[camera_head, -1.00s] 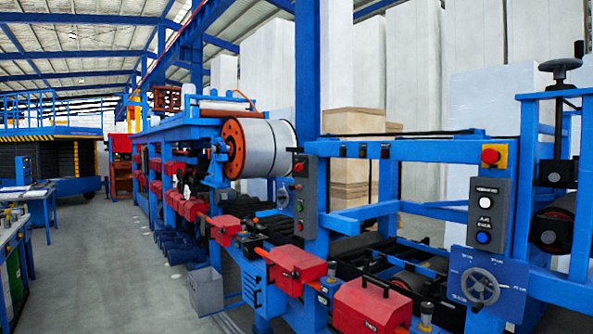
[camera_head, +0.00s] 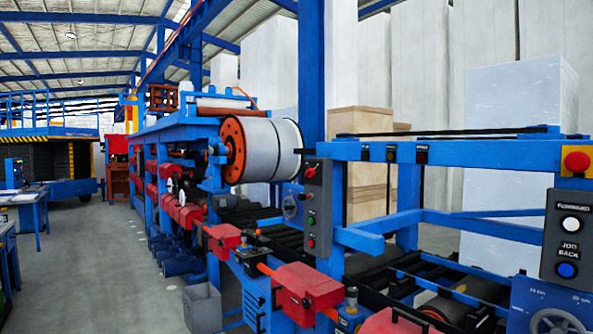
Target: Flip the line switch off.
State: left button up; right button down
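A grey control box (camera_head: 318,208) is mounted on a blue post of the line, near the middle of the view. A small red switch or knob (camera_head: 311,171) sits near its top, with a green button (camera_head: 311,220) and a red button (camera_head: 311,242) lower down. It is too small to tell which way the red switch points. Neither of my grippers is in view.
A blue machine frame with rollers and red housings (camera_head: 306,289) fills the middle and right. A large white coil (camera_head: 262,148) with an orange rim hangs behind the control box. A grey bin (camera_head: 202,308) stands on the floor. The grey aisle floor (camera_head: 110,265) at left is clear.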

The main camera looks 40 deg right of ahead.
aim_at(311, 172)
jog(key=i+l, duration=0.25)
jog(key=i, duration=0.2)
jog(key=i+l, duration=0.3)
jog(key=i, duration=0.15)
jog(key=i+l+z, duration=0.1)
jog(key=i+l, duration=0.4)
jog(key=i, duration=0.35)
